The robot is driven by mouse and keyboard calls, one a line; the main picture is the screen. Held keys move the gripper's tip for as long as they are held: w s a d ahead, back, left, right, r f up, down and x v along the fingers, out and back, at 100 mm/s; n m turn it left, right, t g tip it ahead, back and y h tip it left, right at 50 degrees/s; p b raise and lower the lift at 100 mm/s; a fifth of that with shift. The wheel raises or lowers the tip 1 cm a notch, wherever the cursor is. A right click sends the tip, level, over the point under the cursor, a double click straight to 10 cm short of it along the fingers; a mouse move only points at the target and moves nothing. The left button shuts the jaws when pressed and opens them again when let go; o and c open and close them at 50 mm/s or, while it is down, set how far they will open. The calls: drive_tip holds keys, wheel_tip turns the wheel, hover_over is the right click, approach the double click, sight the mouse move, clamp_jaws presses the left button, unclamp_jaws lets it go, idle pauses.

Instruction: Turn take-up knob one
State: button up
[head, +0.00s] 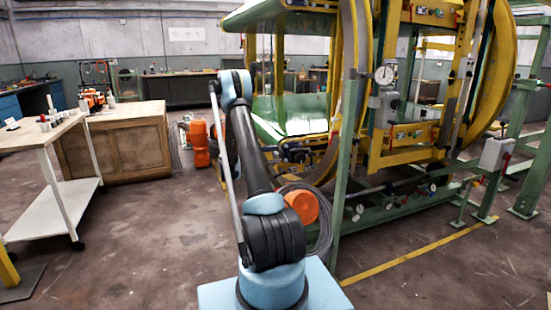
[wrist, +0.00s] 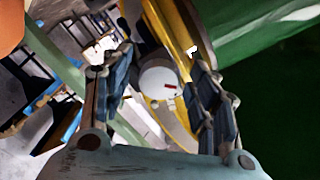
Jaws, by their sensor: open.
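A round white knob-like part (wrist: 160,80) with a small red mark shows in the wrist view. It appears between the two fingers of my gripper (wrist: 162,62), which is open. I cannot tell the distance to it or whether a finger touches it, and no label shows that it is take-up knob one. In the head view my arm reaches toward the yellow and green ring machine (head: 436,92), and my gripper is hidden there. Small round white parts (head: 360,208) sit along the machine's lower green frame; I cannot tell if they are the knobs.
A yellow curved band (wrist: 170,25) runs behind the white part, with a green surface (wrist: 240,25) at upper right. A wooden cabinet (head: 115,145) and a white cart (head: 50,205) stand left. A green post (head: 345,170) rises right of my arm. Open floor lies front left.

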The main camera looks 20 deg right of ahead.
drive_tip(key=a, duration=1.1)
drive_tip(key=shift+a, duration=0.3)
drive_tip(key=shift+s+f, duration=0.1)
drive_tip(key=a+n, duration=0.5)
drive_tip(key=n, duration=0.6)
drive_tip(key=d, duration=1.7)
drive_tip(key=shift+d, duration=0.1)
drive_tip(key=shift+c, duration=0.6)
drive_tip(key=c, duration=1)
